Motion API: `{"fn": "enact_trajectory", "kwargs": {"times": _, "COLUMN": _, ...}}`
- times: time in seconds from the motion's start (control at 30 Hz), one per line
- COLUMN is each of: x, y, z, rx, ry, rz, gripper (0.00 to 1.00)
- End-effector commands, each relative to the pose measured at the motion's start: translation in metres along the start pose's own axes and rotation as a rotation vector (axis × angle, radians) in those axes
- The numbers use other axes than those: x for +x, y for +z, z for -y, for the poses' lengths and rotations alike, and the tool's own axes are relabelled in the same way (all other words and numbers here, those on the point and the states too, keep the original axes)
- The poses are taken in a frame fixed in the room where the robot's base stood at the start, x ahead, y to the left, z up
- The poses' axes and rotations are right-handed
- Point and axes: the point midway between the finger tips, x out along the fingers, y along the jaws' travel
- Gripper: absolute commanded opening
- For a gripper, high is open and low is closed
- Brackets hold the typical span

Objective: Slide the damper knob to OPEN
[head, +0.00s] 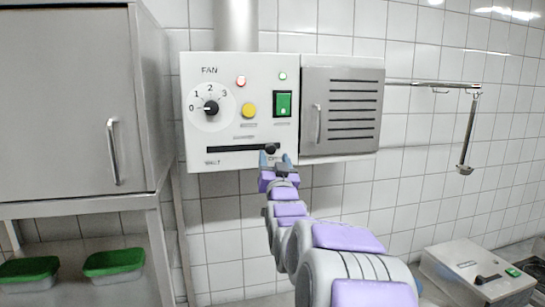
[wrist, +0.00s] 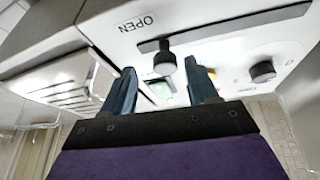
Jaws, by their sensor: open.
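The black damper knob (head: 270,149) sits near the right end of a dark horizontal slot (head: 230,149) low on the white control panel. A short stretch of slot shows past the knob on its OPEN side in the wrist view. The OPEN label (wrist: 135,23) is on that side; a label at the slot's left end is too small to read surely. My gripper (head: 275,158) is open just below the knob. In the wrist view the knob (wrist: 165,62) appears between my two spread fingers (wrist: 162,80), with gaps on both sides; I cannot tell any contact.
Above the slot are a fan dial (head: 210,107), a yellow button (head: 249,110) and a green switch (head: 283,103). A louvred grey box (head: 341,108) adjoins the panel on the right. A grey cabinet (head: 70,100) stands left. A ladle (head: 466,150) hangs right.

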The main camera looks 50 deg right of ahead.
Motion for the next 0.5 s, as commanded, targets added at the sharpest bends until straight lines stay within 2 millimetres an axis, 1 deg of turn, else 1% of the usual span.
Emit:
{"fn": "enact_trajectory", "kwargs": {"times": 0.03, "x": -0.010, "y": -0.001, "z": 0.000, "rx": 0.001, "ry": 0.000, "rz": -0.003, "gripper": 0.59}}
{"fn": "enact_trajectory", "kwargs": {"times": 0.5, "x": -0.092, "y": 0.003, "z": -0.002, "rx": 0.001, "ry": 0.003, "rz": 0.001, "gripper": 0.59}}
